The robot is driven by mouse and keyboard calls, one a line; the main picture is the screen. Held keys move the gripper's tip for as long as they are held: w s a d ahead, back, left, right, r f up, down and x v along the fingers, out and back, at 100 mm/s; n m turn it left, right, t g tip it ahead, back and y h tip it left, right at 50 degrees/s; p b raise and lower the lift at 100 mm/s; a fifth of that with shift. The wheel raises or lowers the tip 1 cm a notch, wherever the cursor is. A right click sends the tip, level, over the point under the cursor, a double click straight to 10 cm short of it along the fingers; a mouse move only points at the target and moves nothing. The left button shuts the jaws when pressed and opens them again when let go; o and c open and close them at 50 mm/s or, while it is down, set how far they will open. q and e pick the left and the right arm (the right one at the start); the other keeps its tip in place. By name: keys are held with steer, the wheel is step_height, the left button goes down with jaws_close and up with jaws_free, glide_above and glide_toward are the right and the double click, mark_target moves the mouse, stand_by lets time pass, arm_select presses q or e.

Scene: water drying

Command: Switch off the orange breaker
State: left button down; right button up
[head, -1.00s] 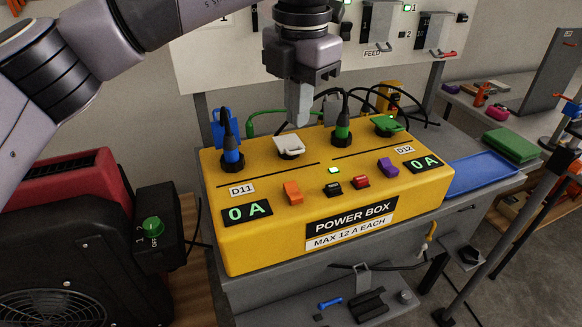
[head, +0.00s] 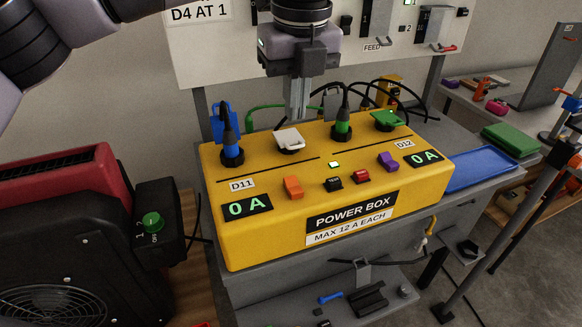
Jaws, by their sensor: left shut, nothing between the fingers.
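My right gripper is not in view.
A purple breaker (head: 388,162), a black button (head: 333,184) and a red button (head: 361,177) share the panel. Blue (head: 231,150) and green (head: 342,128) plugs with cables stand upright at the back. A blue tray (head: 484,170) lies right. A black blower (head: 75,260) stands left.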

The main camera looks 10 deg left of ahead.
mark_target(291, 181)
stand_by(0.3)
arm_select(q)
steer(key=f, duration=0.4)
steer(key=w+f, duration=0.1)
steer(key=f, duration=0.4)
steer(key=a+f+p, duration=0.1)
steer(key=f, duration=0.4)
steer(key=shift+w, duration=0.25)
